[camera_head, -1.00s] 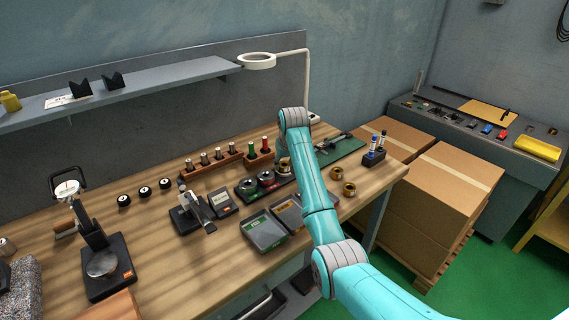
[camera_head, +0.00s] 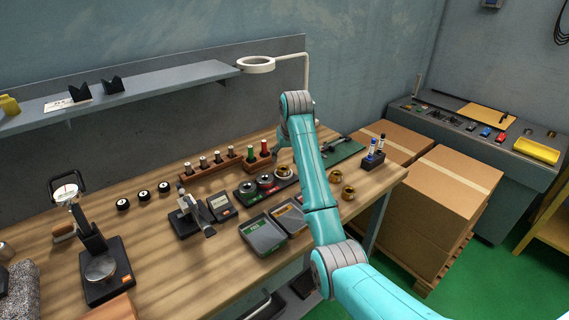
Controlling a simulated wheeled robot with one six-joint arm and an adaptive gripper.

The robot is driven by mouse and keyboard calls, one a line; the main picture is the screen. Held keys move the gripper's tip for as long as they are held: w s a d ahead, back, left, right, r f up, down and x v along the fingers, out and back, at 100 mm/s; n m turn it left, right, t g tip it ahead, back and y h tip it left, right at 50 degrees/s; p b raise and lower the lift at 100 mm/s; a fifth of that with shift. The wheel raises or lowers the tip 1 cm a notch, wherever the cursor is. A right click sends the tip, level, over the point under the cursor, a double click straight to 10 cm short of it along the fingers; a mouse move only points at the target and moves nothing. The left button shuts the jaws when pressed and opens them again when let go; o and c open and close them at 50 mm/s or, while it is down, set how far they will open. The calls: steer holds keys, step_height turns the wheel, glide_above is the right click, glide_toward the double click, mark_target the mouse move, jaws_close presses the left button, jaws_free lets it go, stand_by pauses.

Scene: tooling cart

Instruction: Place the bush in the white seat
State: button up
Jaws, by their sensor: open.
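A brass bush (camera_head: 283,172) sits at the right end of a dark fixture (camera_head: 255,196) on the workbench. It appears to be in the rightmost seat; that seat's colour is too small and covered to tell. A red-ringed seat (camera_head: 266,181) and a green-ringed seat (camera_head: 247,188) are to its left. Two more brass bushes stand on the bare wood, one farther back (camera_head: 335,176) and one nearer (camera_head: 348,192). My gripper (camera_head: 278,153) is open, above and behind the fixture, apart from the bush. My arm partly hides it, so its fingers are hard to make out.
Green and orange-labelled trays (camera_head: 263,235) lie in front of the fixture. A wooden rack (camera_head: 212,167) with several pins stands behind it. A marker holder (camera_head: 373,161) is at the right, and a magnifier lamp (camera_head: 256,65) hangs above.

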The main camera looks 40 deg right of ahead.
steer(key=shift+v, duration=2.35)
